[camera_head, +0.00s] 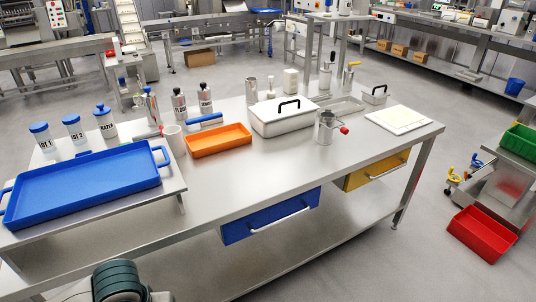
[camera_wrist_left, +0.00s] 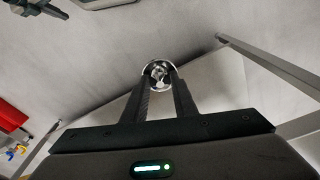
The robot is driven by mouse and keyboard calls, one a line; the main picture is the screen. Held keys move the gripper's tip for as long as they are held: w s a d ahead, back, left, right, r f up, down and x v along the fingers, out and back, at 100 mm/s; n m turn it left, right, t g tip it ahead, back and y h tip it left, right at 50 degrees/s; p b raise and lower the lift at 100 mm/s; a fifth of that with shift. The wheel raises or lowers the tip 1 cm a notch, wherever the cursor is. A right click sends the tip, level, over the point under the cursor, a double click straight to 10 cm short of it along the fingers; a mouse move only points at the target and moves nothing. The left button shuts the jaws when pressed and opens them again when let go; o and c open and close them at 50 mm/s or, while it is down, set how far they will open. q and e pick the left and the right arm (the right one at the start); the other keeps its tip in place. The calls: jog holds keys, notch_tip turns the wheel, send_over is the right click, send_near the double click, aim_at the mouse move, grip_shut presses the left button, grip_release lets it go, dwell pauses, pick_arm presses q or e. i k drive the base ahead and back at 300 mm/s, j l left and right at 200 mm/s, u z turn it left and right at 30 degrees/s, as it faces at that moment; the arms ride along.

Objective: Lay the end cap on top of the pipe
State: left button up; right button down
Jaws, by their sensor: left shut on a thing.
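In the left wrist view my left gripper (camera_wrist_left: 158,80) is shut on a small round shiny metal piece (camera_wrist_left: 158,70), likely the end cap, held at the fingertips. Grey floor shows behind it. The head view does not show this gripper; only a dark green part of my arm is at its lower edge. I cannot tell for sure which thing is the pipe. A short upright steel cylinder with a red side knob (camera_head: 324,128) stands on the steel table (camera_head: 275,165). A plain steel cylinder (camera_head: 252,91) stands farther back. My right gripper is not identifiable in either view.
A blue tray (camera_head: 85,190) lies at the table's left, with an orange tray (camera_head: 218,140) and white lidded box (camera_head: 283,118) behind. Several bottles stand at the back left. A white board (camera_head: 398,119) lies right. A red bin (camera_head: 482,234) is beyond the table. The front middle is clear.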

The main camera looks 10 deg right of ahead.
aim_at(327, 115)
jog(key=i+l+u, duration=0.1)
jog(key=l, duration=0.4)
jog(key=i+l+u, duration=0.1)
jog(key=i+l, duration=0.2)
jog(key=l, duration=0.2)
jog(key=i+l+u, duration=0.1)
jog(key=l, duration=0.45)
jog(key=i+l+u, duration=0.1)
jog(key=l, duration=0.45)
jog(key=i+l+u, duration=0.1)
jog(key=i+l, duration=0.15)
jog(key=l, duration=0.3)
jog(key=i+l, duration=0.1)
jog(key=l, duration=0.45)
jog(key=i+l+u, duration=0.15)
jog(key=l, duration=0.4)
jog(key=l+u, duration=0.1)
jog(key=l, duration=0.5)
jog(key=i, duration=0.05)
